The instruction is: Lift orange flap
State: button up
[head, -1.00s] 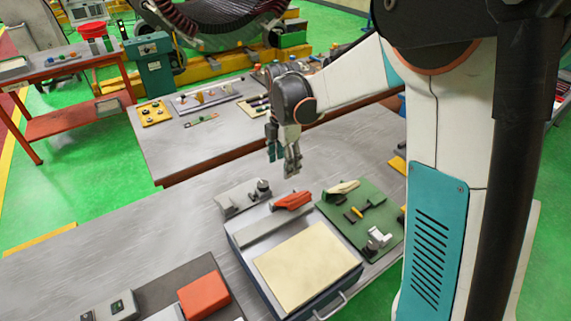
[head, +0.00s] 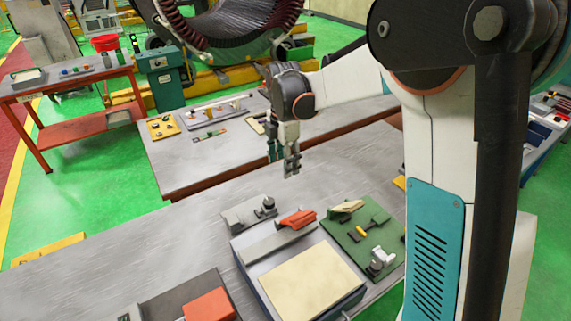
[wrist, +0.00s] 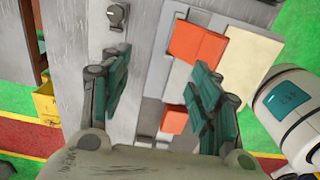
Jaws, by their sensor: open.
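An orange flap-like piece (head: 297,218) sits at the far edge of a grey case with a cream panel (head: 302,278) on the near workbench. An orange piece also shows in the wrist view (wrist: 186,42), beside a cream surface (wrist: 250,55); I cannot be sure it is the same piece. My gripper (head: 291,170) hangs above the bench, beyond the case and apart from the flap, with its fingers pointing down. In the wrist view its teal fingers (wrist: 157,75) are spread wide with nothing between them.
An orange block (head: 208,304) lies in a dark tray at the lower left. A green board (head: 365,230) with small tools is right of the case. A grey clamp-like part (head: 248,212) stands left of the flap. A second bench (head: 215,160) is behind. Bare bench top lies left.

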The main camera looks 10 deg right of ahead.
jog(key=shift+w+r, duration=0.1)
jog(key=shift+r, duration=0.1)
dwell(0.5)
notch_tip(320, 180, up, 12)
dwell(0.4)
jog(key=shift+f, duration=0.1)
jog(key=s+d+f+m+t+b, duration=0.2)
jog(key=s+f+m+b, duration=0.6)
jog(key=s, duration=0.5)
jog(key=s+d+f+m+t+b, duration=0.2)
jog(key=s+f+m+t+b, duration=0.3)
jog(key=s+f+m+b, duration=0.4)
jog(key=s+f+m, duration=0.3)
jog(key=s+m, duration=0.1)
jog(key=s, duration=0.1)
jog(key=shift+f+m, duration=0.15)
jog(key=shift+m, duration=0.15)
